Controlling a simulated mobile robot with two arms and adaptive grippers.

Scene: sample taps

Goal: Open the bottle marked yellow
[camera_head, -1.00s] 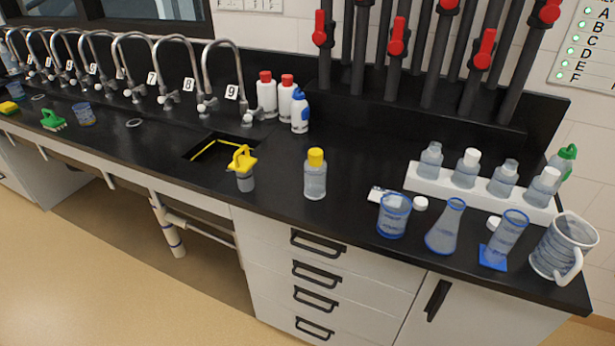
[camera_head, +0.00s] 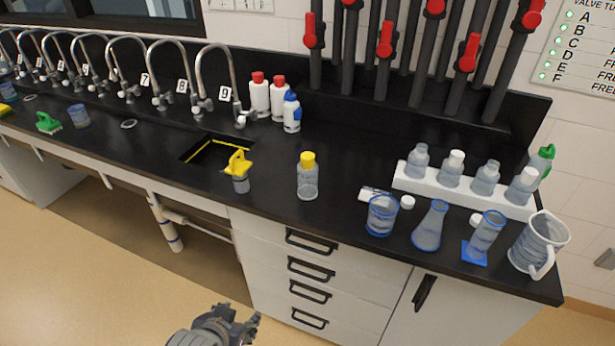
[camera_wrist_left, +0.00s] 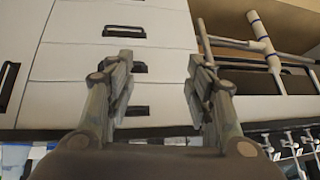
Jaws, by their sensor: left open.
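A clear bottle with a yellow cap (camera_head: 307,178) stands upright on the black bench, in the middle of the head view. No marking on it is readable. A yellow-topped item on a small clear container (camera_head: 239,170) stands to its left, near the sink. My left gripper (camera_head: 250,322) is low at the bottom of the head view, in front of the drawers and well below the bench top. In the left wrist view its two fingers (camera_wrist_left: 160,85) are apart with nothing between them. My right gripper is not in view.
The black bench (camera_head: 270,205) is clear around the yellow-capped bottle. To its right stand a blue-rimmed beaker (camera_head: 382,216), a flask (camera_head: 430,226), a cylinder (camera_head: 483,238), a jug (camera_head: 538,243) and a white rack (camera_head: 460,190) of bottles. Red-capped bottles (camera_head: 260,95) stand behind. Drawers (camera_head: 310,270) are below.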

